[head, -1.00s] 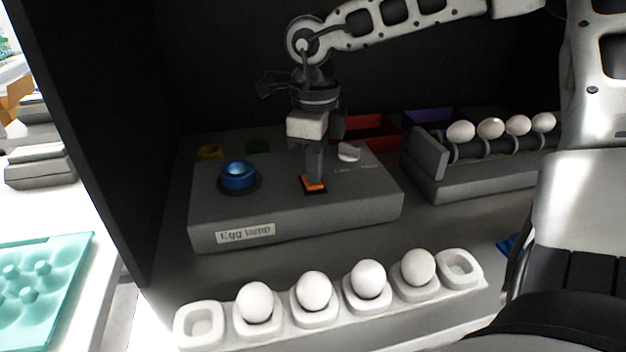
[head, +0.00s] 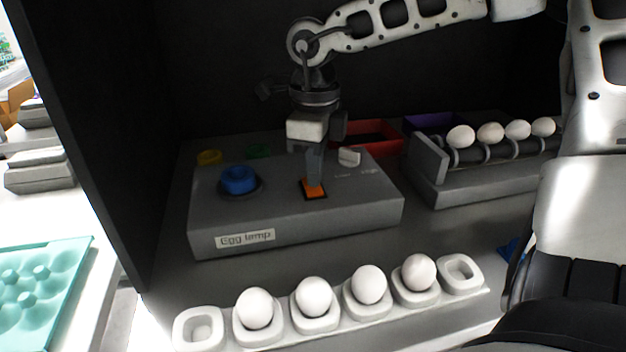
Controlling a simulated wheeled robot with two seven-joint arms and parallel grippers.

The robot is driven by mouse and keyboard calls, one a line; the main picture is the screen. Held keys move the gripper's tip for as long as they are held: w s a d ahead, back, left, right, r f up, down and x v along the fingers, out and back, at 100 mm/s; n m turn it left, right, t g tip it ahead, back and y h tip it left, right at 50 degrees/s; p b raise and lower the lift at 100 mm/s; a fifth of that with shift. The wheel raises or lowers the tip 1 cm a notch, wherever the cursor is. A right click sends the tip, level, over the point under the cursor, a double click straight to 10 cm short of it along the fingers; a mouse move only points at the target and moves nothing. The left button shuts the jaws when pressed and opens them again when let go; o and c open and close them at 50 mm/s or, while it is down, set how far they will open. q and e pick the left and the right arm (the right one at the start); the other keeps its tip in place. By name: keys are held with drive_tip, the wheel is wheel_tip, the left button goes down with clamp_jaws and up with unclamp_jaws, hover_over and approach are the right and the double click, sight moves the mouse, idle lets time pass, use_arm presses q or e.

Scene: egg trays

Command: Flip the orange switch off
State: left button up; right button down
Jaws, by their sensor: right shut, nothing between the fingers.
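The orange switch (head: 313,193) sits on the top of the grey egg lamp box (head: 330,228), in a small black frame near the front edge. My right gripper (head: 314,182) points down with its fingers shut and empty. Its tips are right at the switch and hide the back part of it; they look to be touching it. The blue button (head: 238,180) on the same box looks unlit. My left gripper is not in view.
A row of white egg cups (head: 330,318) with several eggs stands in front of the box. An egg roller rack (head: 470,187) is on the right, with red (head: 378,136) and purple (head: 430,121) bins behind. A teal tray (head: 45,290) lies far left.

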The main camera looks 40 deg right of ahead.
sight(314, 190)
drive_tip(key=shift+r+p, duration=1.5)
drive_tip(key=shift+r, duration=1.35)
